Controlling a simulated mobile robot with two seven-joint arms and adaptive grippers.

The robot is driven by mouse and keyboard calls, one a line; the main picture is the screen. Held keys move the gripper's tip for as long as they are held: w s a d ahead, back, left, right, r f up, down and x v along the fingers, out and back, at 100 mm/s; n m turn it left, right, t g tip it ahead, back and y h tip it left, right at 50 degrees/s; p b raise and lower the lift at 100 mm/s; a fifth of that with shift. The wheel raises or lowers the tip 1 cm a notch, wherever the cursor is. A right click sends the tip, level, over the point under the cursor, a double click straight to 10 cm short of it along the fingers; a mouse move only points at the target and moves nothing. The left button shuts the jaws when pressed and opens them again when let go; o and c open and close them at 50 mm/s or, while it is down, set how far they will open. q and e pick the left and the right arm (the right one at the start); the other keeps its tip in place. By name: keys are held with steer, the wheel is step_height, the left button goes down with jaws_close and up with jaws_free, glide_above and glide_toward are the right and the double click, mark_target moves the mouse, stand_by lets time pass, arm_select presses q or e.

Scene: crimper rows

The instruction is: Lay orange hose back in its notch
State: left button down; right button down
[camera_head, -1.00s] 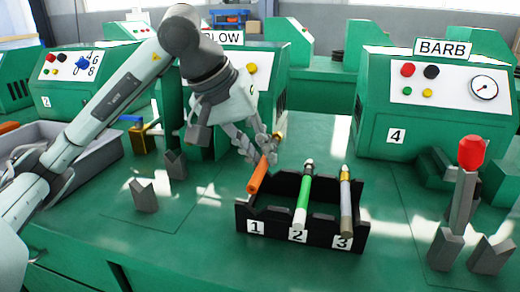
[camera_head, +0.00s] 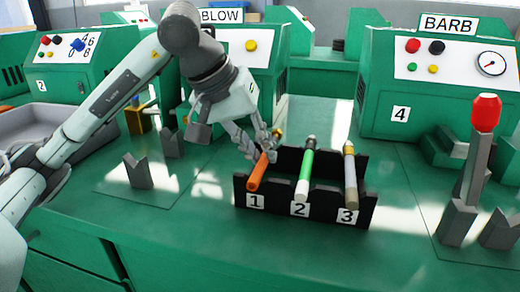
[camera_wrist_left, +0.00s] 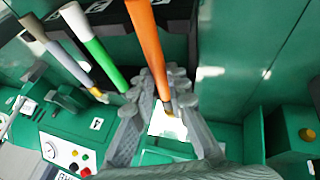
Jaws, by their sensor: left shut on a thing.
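The orange hose (camera_head: 258,171) slants from my left gripper to the front wall of the black rack (camera_head: 275,202), over the notch marked 1. Its front end is at that notch; I cannot tell if it is fully seated. My left gripper (camera_head: 266,150) is shut on the hose near its far, brass-tipped end, at the back of the rack. In the left wrist view the orange hose (camera_wrist_left: 148,42) runs between the two fingers (camera_wrist_left: 165,92). My right gripper is not in view.
A green-and-white hose (camera_head: 304,175) lies in notch 2 and a grey-beige hose (camera_head: 350,176) in notch 3. A red-topped lever (camera_head: 485,115) and grey V-blocks stand at right, more V-blocks (camera_head: 138,172) at left. The bench in front of the rack is clear.

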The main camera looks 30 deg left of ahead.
arm_select(q)
steer(key=shift+f, duration=0.1)
stand_by(0.3)
steer(key=c, duration=1.4)
jaws_free()
steer(key=v, duration=1.2)
steer(key=shift+s+f, duration=0.1)
steer(key=shift+s, duration=0.05)
